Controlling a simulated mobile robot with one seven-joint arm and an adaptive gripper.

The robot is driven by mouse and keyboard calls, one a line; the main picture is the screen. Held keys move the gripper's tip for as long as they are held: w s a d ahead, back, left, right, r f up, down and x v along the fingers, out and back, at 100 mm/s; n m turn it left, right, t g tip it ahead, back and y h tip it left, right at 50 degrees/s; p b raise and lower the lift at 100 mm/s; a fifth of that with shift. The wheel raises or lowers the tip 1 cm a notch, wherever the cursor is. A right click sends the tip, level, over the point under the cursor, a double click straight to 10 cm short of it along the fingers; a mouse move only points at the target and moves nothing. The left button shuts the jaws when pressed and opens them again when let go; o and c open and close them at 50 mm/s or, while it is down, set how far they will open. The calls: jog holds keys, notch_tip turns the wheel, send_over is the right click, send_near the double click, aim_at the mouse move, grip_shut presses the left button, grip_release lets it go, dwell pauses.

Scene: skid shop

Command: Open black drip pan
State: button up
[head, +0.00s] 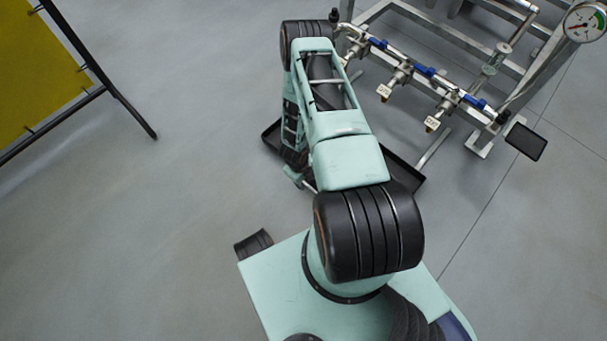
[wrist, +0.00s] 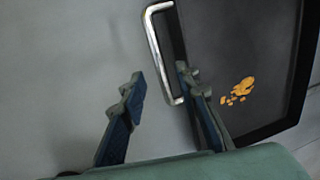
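The black drip pan (head: 408,174) lies on the floor beneath my arm in the head view, which hides much of it. In the wrist view the pan (wrist: 220,45) fills the right side, with an orange-yellow spill (wrist: 238,92) on its bottom. A silver bar handle (wrist: 153,35) is on the pan's left edge. My gripper (wrist: 160,74) is open, one finger left of the handle and the other to its right, over the pan's edge. The handle's lower end appears between the fingers; I cannot tell whether they touch it. In the head view the fingers are mostly hidden.
A metal pipe rack (head: 485,143) with several blue-handled valves and a round gauge (head: 584,22) stands at the upper right, close to the pan. A yellow panel (head: 35,65) on a black frame stands at the left. The floor between is clear.

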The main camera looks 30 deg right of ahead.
notch_tip(320, 180, up, 8)
jog(key=a, duration=0.1)
jog(key=shift+s+a+f, duration=0.2)
jog(key=shift+s+f, duration=0.05)
jog(key=shift+s, duration=0.05)
dwell(0.4)
